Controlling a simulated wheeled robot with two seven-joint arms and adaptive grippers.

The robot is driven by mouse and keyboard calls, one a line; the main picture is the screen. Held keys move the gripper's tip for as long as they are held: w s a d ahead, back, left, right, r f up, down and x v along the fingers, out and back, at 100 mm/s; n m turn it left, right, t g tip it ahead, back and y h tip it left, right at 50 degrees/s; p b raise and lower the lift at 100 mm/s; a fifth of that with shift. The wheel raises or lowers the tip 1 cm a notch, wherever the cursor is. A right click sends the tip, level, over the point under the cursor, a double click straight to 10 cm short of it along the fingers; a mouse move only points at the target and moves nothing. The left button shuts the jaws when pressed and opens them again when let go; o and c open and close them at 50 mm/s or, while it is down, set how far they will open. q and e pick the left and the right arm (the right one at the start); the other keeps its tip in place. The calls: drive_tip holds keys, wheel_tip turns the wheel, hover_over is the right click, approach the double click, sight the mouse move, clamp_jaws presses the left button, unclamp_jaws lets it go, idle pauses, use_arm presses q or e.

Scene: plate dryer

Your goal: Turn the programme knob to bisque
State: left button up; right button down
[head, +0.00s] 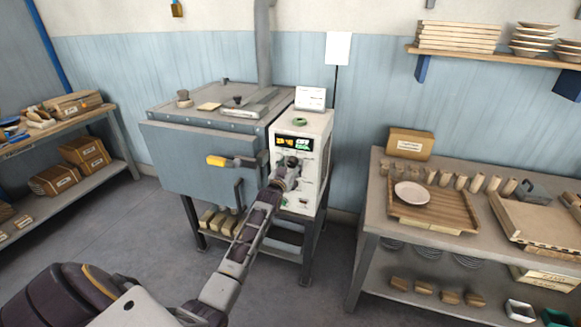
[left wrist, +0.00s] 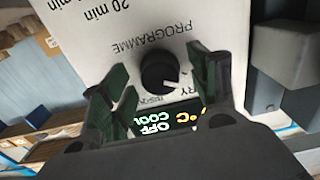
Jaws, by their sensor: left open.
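The white control box (head: 316,150) stands at the kiln's right side. Its dark display (head: 294,142) shows orange digits and green text; in the left wrist view, turned upside down, the display (left wrist: 155,122) reads OFF and COOL. The black programme knob (left wrist: 158,70) is under the printed word PROGRAMME. Its white pointer points to the lower right of that picture, near a partly hidden label ending in RY. Another small label beside the knob is unclear. My left gripper (left wrist: 160,73) is open, its dark fingers on either side of the knob. I cannot tell whether they touch it.
The grey kiln (head: 205,140) with a yellow-handled lever (head: 230,161) stands left of the box. A workbench (head: 368,215) with a plate (head: 412,194) stands at the right.

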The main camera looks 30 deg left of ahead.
use_arm(q)
drive_tip(key=c, duration=1)
drive_tip(key=shift+c, duration=0.2)
drive_tip(key=shift+m, duration=0.3)
drive_tip(key=m+p, duration=0.1)
drive_tip(key=m, duration=0.5)
drive_tip(key=shift+m, duration=0.4)
drive_tip(key=m, duration=0.4)
drive_tip(key=shift+m, duration=2.2)
